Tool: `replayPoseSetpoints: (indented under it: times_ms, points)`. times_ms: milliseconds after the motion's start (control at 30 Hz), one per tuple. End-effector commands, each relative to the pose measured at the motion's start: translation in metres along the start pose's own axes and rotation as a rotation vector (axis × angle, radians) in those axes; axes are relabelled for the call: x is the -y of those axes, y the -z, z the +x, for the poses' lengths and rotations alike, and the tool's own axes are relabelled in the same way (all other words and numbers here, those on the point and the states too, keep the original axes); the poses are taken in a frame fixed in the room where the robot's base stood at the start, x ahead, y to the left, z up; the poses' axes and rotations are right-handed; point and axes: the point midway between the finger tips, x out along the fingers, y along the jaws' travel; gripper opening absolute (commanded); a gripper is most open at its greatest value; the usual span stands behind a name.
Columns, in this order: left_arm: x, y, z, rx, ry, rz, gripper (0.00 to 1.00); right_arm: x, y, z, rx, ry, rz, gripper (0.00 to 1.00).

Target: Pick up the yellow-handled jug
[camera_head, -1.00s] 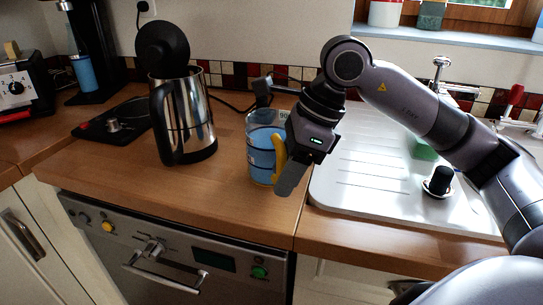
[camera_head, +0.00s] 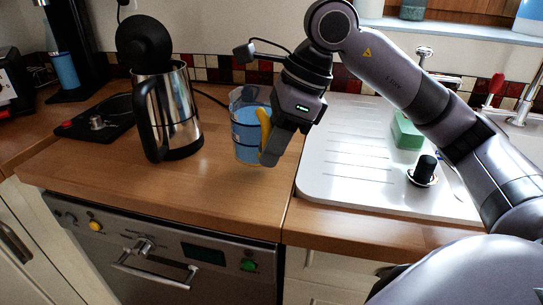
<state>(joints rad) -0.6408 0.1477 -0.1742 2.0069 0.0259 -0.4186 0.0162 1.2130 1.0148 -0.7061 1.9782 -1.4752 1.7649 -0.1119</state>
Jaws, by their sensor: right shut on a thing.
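The jug (camera_head: 246,133) is clear with blue on its side and a yellow handle (camera_head: 265,131) facing right. It is upright between the kettle and the sink unit. My right gripper (camera_head: 269,149) comes from above right and is shut on the yellow handle, with a dark finger showing beside it. The jug appears to be a little above the wooden counter (camera_head: 200,205), though the gap under it is hard to see. The far finger is hidden. My left gripper is not in view.
A steel kettle (camera_head: 178,112) with a black handle stands close to the left of the jug. The counter in front is clear.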

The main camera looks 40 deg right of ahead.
Motion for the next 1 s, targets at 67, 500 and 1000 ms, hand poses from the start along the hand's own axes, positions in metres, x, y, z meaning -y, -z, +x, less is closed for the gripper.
replayPoseSetpoints:
  times_ms: [67,500,1000]
  points:
    - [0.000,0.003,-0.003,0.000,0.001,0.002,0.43,0.000,-0.011,-0.022,0.010,0.007,-0.005,0.00]
    - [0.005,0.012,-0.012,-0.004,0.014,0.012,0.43,0.000,-0.053,-0.127,0.008,0.005,-0.004,0.00]
    - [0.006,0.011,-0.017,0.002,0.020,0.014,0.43,0.000,-0.063,-0.153,0.005,0.003,-0.002,0.00]
